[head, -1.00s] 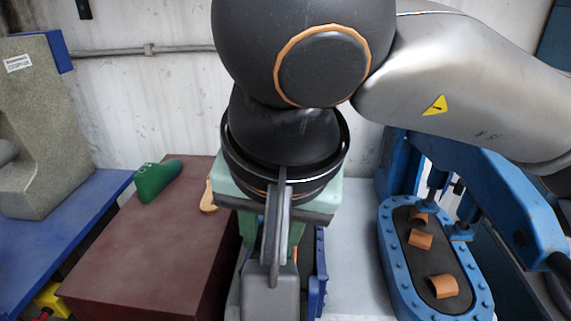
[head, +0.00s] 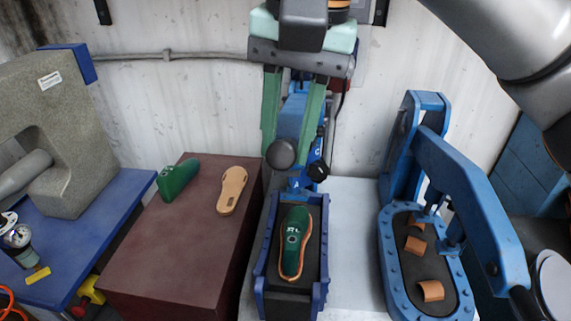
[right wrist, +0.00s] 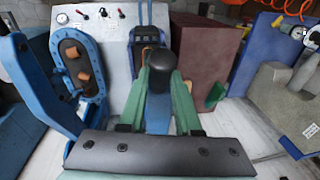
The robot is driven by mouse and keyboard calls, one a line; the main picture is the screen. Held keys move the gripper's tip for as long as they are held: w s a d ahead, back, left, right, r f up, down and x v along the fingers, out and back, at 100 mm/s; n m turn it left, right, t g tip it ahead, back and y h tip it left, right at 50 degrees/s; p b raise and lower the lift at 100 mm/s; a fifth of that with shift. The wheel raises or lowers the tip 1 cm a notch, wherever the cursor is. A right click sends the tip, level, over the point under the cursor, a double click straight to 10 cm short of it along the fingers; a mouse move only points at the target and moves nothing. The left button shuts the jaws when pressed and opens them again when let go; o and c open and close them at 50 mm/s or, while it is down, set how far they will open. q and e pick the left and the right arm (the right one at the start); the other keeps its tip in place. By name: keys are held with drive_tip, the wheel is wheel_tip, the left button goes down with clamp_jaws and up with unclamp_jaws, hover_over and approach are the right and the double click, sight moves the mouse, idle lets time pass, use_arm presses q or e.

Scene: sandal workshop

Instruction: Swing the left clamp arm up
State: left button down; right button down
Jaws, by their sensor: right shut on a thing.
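The left clamp arm (head: 290,110) is blue and stands raised at the back of the left press bed (head: 262,275). My right gripper (head: 296,160) has green fingers pointing down along both sides of the arm, shut on it near its dark round knob (head: 282,153). In the right wrist view the knob (right wrist: 163,60) and blue arm (right wrist: 157,112) show between the fingers of that gripper (right wrist: 160,78). A green last (head: 295,230) with a tan-edged sole lies in the open bed, uncovered. The gripper hides part of the arm. My left gripper is not in view.
A maroon block (head: 165,250) at left holds another green last (head: 178,180) and a tan sole (head: 232,190). A grey stone-like machine (head: 70,130) stands far left.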

drive_tip(key=shift+w+r+g, duration=0.3)
drive_tip(key=shift+w+r, duration=0.15)
drive_tip(key=shift+r, duration=0.4)
drive_tip(key=c, duration=0.6)
unclamp_jaws()
wheel_tip(320, 180, up, 12)
drive_tip(key=d, duration=0.1)
drive_tip(key=shift+s+d+r, duration=0.15)
drive_tip(key=shift+s+d, duration=0.1)
drive_tip(key=shift+d, duration=0.15)
drive_tip(key=shift+c, duration=0.2)
